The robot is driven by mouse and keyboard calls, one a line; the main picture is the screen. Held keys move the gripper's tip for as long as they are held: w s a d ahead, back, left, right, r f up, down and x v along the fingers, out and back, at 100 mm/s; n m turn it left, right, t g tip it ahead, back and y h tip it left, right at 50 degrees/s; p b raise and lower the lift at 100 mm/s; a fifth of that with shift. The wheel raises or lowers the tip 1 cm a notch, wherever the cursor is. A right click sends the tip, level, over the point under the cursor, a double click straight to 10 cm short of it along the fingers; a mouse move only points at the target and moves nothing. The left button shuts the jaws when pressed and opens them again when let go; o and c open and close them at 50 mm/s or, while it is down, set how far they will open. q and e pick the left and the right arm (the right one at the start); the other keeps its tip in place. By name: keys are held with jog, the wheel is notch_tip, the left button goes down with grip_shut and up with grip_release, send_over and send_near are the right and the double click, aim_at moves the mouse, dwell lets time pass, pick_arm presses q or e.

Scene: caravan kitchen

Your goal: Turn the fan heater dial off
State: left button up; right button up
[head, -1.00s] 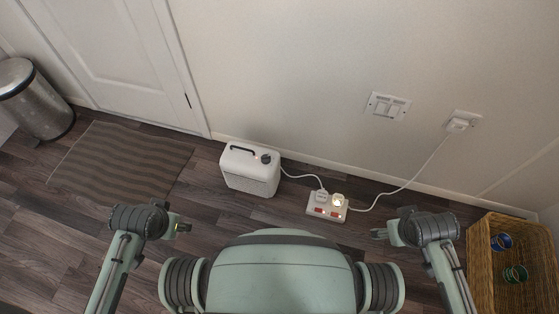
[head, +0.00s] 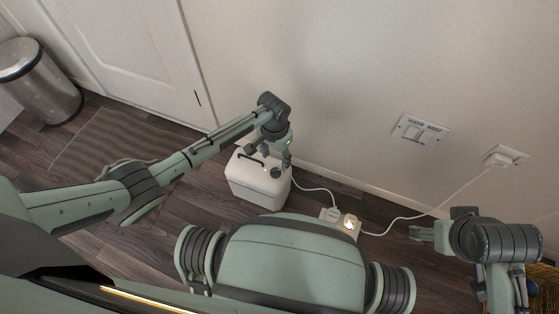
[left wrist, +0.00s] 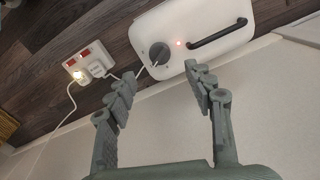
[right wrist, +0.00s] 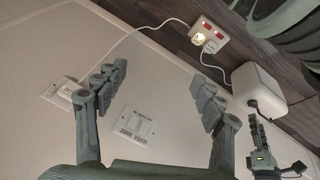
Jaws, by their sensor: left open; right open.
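The white fan heater (head: 257,182) stands on the floor by the wall. In the left wrist view its top carries a dark round dial (left wrist: 160,52), a lit red light (left wrist: 179,43) and a black handle (left wrist: 217,34). My left gripper (head: 286,160) is over the heater's dial end in the head view. In the left wrist view its fingers are apart, with the dial beyond the gap between the tips and nothing held. My right gripper (head: 416,233) is open and empty, away from the heater. Which way the dial points is not clear.
A power strip (head: 354,234) with plugs and a glowing light lies right of the heater, partly hidden by my body. Its white cord runs to a wall socket (head: 506,156). A wall switch plate (head: 421,130), a striped mat (head: 105,145) and a metal bin (head: 45,85) are nearby.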

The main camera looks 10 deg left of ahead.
aim_at(276, 170)
pick_arm(q)
jog(key=shift+f, duration=0.35)
notch_tip(276, 170, down, 7)
jog(key=b, duration=0.2)
jog(key=shift+r+b, duration=0.15)
jog(key=shift+b, duration=0.15)
pick_arm(e)
jog(key=w+a+r+t+y, duration=0.1)
jog(key=w+a+r+t, duration=0.1)
jog(key=w+a+t, duration=0.1)
jog(key=w+a+r+n+t+y, duration=0.1)
jog(key=w+a+r+t, duration=0.2)
jog(key=w+a, duration=0.2)
jog(key=shift+w+a+r+t+y, duration=0.3)
jog(key=shift+w+a+y, duration=0.1)
jog(key=shift+w, duration=0.7)
